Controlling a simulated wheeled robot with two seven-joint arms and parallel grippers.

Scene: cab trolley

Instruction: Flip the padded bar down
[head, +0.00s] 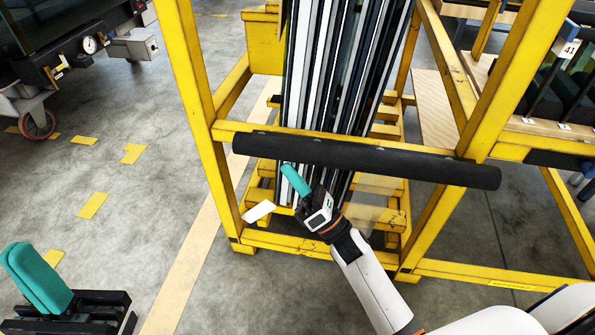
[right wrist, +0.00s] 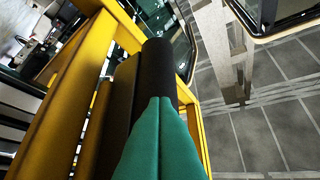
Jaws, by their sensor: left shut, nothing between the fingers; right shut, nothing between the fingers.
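The padded bar (head: 360,158) is a long black cylinder. It lies crosswise along the front of the yellow trolley, before the upright strips. My right gripper (head: 287,168) is shut and empty, its teal fingertips just below the bar, left of its middle. In the right wrist view the shut fingers (right wrist: 160,102) point along the dark padded bar (right wrist: 158,68) and overlap its near part; I cannot tell whether they touch it. My left gripper (head: 16,252) is shut and empty at the lower left of the head view, well away from the trolley.
The yellow trolley frame (head: 190,70) holds several long dark and light strips (head: 340,70) upright. Another yellow rack (head: 560,200) stands at the right. A machine with a caster wheel (head: 37,124) is at the upper left. The floor (head: 140,200) left of the trolley is clear.

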